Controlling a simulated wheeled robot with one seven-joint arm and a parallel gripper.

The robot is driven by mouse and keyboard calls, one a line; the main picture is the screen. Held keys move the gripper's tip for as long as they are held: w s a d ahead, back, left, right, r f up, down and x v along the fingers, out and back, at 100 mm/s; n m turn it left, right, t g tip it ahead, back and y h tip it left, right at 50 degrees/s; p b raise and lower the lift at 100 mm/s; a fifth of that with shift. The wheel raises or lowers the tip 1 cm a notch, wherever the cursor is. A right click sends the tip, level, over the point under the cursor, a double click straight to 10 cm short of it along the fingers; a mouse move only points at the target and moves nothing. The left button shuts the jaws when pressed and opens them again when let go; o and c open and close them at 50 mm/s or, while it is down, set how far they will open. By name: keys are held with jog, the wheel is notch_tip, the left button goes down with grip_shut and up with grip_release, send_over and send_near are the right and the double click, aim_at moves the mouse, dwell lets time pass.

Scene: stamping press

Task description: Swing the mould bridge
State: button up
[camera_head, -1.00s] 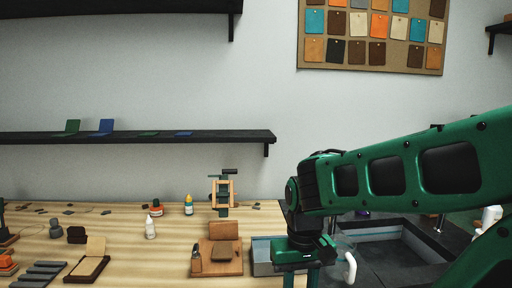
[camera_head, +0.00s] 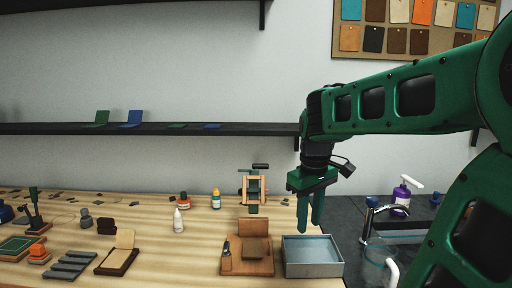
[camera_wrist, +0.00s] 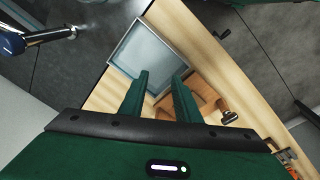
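I cannot tell for sure which part is the mould bridge. A wooden fixture (camera_head: 230,267) with a raised brown block (camera_head: 255,250) and a small upright peg (camera_head: 227,249) stands at the bench front; part of it also shows in the wrist view (camera_wrist: 202,88), behind my fingers. A wooden frame press with a dark crossbar (camera_head: 253,187) stands farther back. My gripper (camera_head: 310,228) hangs fingers down above the grey tray, right of the fixture and apart from it. In the wrist view its two fingers (camera_wrist: 160,90) are spread with nothing between them.
The shallow grey tray (camera_head: 313,268) sits right of the fixture. A sink with a tap (camera_head: 369,218) and a purple pump bottle (camera_head: 402,195) lie further right. Small bottles (camera_head: 178,220), a grey ribbed rack (camera_head: 68,266) and an open brown case (camera_head: 118,258) stand left. Bare wood lies between.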

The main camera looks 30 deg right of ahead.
jog(key=w+d+r+n, duration=0.2)
jog(key=w+r+n, duration=0.4)
jog(key=w, duration=0.5)
notch_tip(320, 180, up, 8)
jog(key=n+t+h, duration=0.1)
jog(key=n+t, duration=0.1)
jog(key=n, duration=0.3)
send_over(261, 165)
jog(key=s+a, duration=0.2)
jog(key=shift+h, duration=0.3)
jog(key=x, duration=0.7)
jog(key=shift+w+d+r, duration=0.1)
jog(key=shift+d, duration=0.05)
jog(key=c, duration=0.6)
